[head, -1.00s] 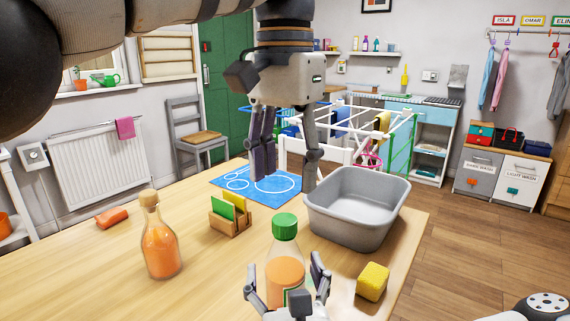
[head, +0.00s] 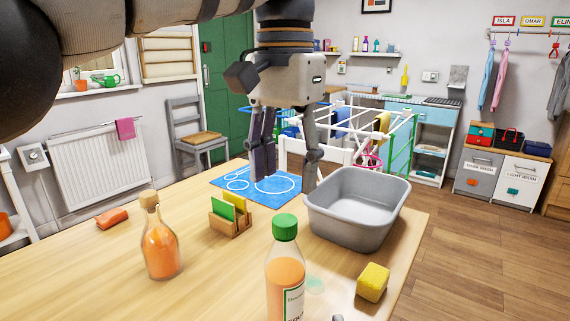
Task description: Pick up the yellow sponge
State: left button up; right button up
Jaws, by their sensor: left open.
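The yellow sponge (head: 372,282) lies on the wooden table near its right edge, in front of the grey tub. My left gripper (head: 285,182) hangs fingers-down over the far part of the table, left of the tub and well behind the sponge. It is open and empty. Of my right gripper, only what looks like a small grey tip (head: 338,318) shows at the bottom edge, left of and nearer than the sponge; the rest is out of frame. Nothing touches the sponge.
A green-capped bottle (head: 285,275) stands left of the sponge. The grey tub (head: 345,225) is behind it. A corked bottle (head: 160,240), a wooden card holder (head: 230,218), an orange item (head: 112,217) and a blue mat (head: 235,185) are also on the table (head: 60,275).

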aim_at(370, 284)
jog(key=k+l, duration=0.1)
jog(key=k, duration=0.4)
jog(key=k+l, duration=0.1)
jog(key=k, duration=0.4)
